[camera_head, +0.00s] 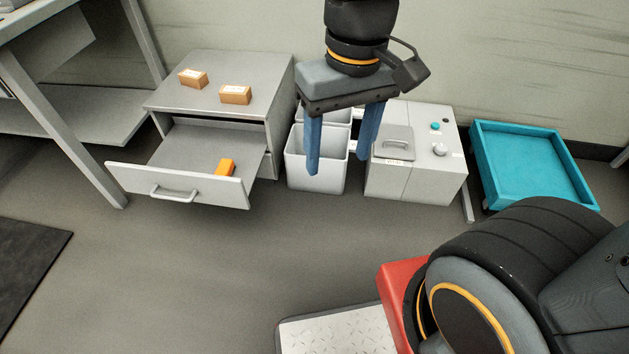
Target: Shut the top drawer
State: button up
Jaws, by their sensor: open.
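The top drawer (225,189) of a grey cabinet (255,72) stands pulled well out toward the front, at the left of the view. Its front panel carries a pale bar handle (174,194). An orange block (226,167) lies inside the drawer, near its front right. My gripper (340,160) hangs pointing down to the right of the cabinet. Its two blue fingers are wide apart with nothing between them. It is apart from the drawer and in front of the white bins in the picture.
Two orange-brown boxes (235,94) sit on the cabinet top. White bins (316,172), a white control box (420,150) and a teal tray (520,165) stand to the right. A grey table's leg (65,130) is close left of the drawer. The floor in front is clear.

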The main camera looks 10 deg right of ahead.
aim_at(183, 168)
jog(key=u, duration=1.1)
jog(key=k, duration=0.7)
jog(key=z, duration=0.5)
jog(key=i, duration=1.65)
jog(key=u, duration=0.6)
